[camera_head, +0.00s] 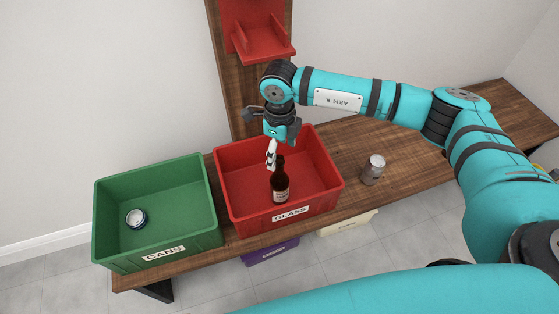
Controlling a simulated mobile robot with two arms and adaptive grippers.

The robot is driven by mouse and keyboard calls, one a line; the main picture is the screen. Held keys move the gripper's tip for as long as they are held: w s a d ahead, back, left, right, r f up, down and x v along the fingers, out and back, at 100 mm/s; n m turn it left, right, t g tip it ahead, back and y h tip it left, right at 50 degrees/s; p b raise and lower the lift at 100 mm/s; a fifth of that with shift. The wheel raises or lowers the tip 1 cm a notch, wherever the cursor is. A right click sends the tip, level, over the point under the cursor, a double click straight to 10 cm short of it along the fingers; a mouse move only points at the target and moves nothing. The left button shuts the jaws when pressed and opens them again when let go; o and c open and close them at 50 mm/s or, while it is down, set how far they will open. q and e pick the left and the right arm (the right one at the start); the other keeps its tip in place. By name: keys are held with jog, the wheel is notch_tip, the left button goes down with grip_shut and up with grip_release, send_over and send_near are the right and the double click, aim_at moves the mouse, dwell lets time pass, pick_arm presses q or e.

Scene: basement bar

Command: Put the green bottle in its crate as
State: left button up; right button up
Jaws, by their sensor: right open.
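A dark brown-looking bottle (280,184) with a pale label stands upright inside the red crate (290,217), whose front label reads GLASS. I see no clearly green bottle. My right gripper (272,155) is open above the red crate, pointing down, with its fingers close to the bottle's neck. I cannot tell whether the fingers touch the neck. My left gripper is not in view.
A green crate (165,252) labelled CANS stands to the left and holds a can (136,218). A silver can (374,170) stands on the wooden bench (410,160) right of the red crate. Purple (270,252) and cream (347,223) bins sit below. A red wall piece (262,38) hangs behind.

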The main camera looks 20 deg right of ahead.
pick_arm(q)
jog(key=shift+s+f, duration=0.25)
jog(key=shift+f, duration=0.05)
pick_arm(e)
jog(key=shift+r, duration=1.65)
